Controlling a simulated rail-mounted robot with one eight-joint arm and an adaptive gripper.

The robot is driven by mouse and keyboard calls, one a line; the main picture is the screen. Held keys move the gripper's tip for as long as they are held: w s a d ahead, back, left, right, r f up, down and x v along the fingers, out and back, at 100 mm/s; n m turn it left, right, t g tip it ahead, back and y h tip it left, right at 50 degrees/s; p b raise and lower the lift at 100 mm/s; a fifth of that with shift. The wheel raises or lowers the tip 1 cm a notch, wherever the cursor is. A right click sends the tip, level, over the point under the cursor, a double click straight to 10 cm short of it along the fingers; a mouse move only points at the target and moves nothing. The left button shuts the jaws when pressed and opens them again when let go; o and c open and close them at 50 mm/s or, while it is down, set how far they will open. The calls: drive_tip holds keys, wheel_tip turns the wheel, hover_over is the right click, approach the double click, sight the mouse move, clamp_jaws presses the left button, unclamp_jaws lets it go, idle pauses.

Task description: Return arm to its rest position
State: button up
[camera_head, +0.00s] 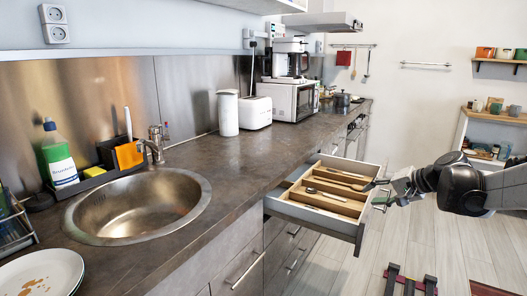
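My arm (455,185) reaches in from the right edge of the head view. My gripper (380,193) is at its left end, at the front right of a pulled-out drawer (315,222). The gripper's tip overlaps the drawer's front edge in the picture. I cannot tell whether it touches the drawer or its handle. The fingers are small and partly merged with the drawer front, so their opening is unclear. No object shows held in the gripper.
The open drawer holds a wooden divider (327,204) and some utensils, and juts out from the counter (240,160). A dark stool-like thing (410,283) stands on the floor below the arm. A shelf unit (490,117) stands behind it. Pale floor is clear between.

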drive_tip(key=s+a+r+n+g+h, duration=0.1)
drive_tip(key=s+a, duration=0.4)
drive_tip(key=s, duration=0.3)
drive_tip(key=s+a+r+n+h, duration=0.1)
drive_tip(key=s+a+n+h, duration=0.1)
drive_tip(key=s+a, duration=0.45)
drive_tip(key=s+a+f+n+h, duration=0.1)
drive_tip(key=s+f+n+h, duration=0.15)
drive_tip(key=s, duration=0.75)
drive_tip(key=s+a+f+n+h, duration=0.1)
drive_tip(key=s+f, duration=0.2)
drive_tip(key=s, duration=0.7)
wheel_tip(320, 180, up, 12)
drive_tip(key=p, duration=1.2)
drive_tip(key=shift+d+r, duration=0.15)
drive_tip(key=shift+r, duration=0.1)
